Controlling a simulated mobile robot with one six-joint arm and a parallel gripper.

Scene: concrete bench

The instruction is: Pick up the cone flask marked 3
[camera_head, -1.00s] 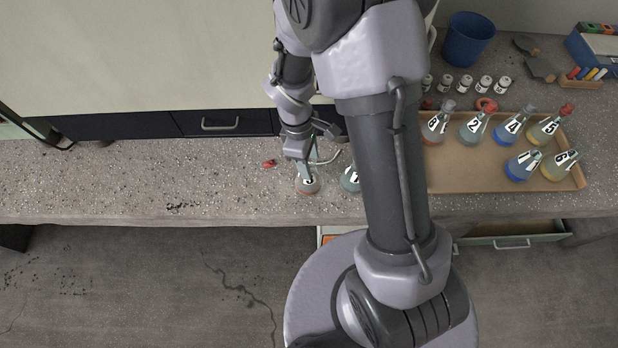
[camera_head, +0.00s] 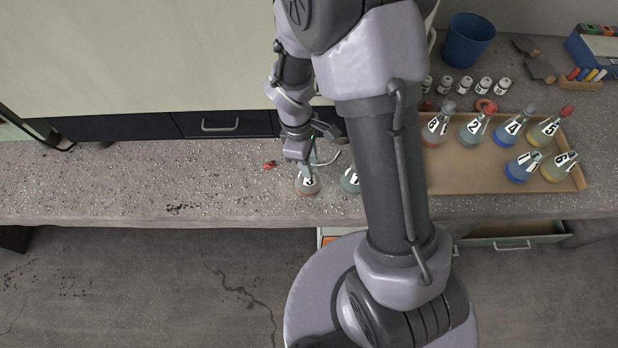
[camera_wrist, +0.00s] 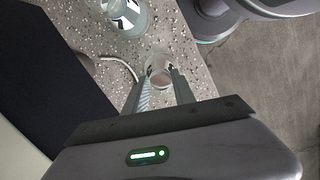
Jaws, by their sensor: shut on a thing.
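The cone flask marked 3 (camera_head: 307,184) stands on the bench near its front edge, with a little reddish liquid at its base. It also shows in the wrist view (camera_wrist: 160,70), between my fingers. My gripper (camera_head: 309,167) is above it in the head view, with its fingers at the flask's neck. In the wrist view my gripper (camera_wrist: 160,92) is shut on the flask. The fingers hide part of its neck. I cannot tell whether the flask's base touches the bench.
Another flask (camera_head: 350,180) stands just right, partly hidden by my arm; it also shows in the wrist view (camera_wrist: 128,16). A red item (camera_head: 269,165) and a pale cable lie near. A tray (camera_head: 470,180) with several flasks is at right. The bench's left is mostly clear.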

